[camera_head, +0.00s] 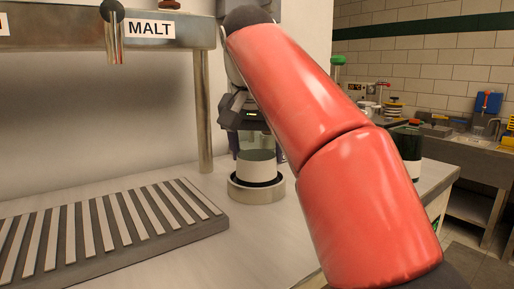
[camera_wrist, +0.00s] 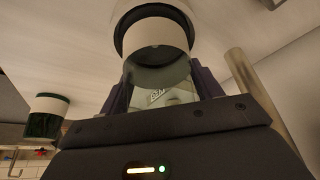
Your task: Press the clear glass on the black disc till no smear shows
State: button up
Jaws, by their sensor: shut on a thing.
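The clear glass (camera_head: 257,169) stands upright in line with the black disc (camera_head: 237,182), seemingly resting on it. Its lower part looks whitish, its upper part pale and see-through. The disc sits in a round pale metal base (camera_head: 257,194) on the counter; most of its top is hidden by the glass. My gripper (camera_head: 256,146) reaches down from above and is shut on the upper part of the glass. In the wrist view the glass (camera_wrist: 158,72) lies between both fingers of my gripper (camera_wrist: 163,92), and a small mark shows through it. I cannot make out a smear.
A slatted grey rack (camera_head: 110,230) lies on the counter at left, under a metal frame with a MALT sign (camera_head: 150,29). A dark bottle with a pale label (camera_head: 408,150) stands at right, also in the wrist view (camera_wrist: 44,122). A sink area (camera_head: 470,130) lies beyond.

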jog(key=shift+f, duration=0.25)
jog(key=o, duration=1.2)
jog(key=p+v, duration=0.3)
jog(key=v, duration=0.4)
jog(key=shift+r+p, duration=0.3)
jog(key=shift+p, duration=0.1)
jog(key=shift+s+r, duration=0.15)
jog(key=shift+s, duration=0.1)
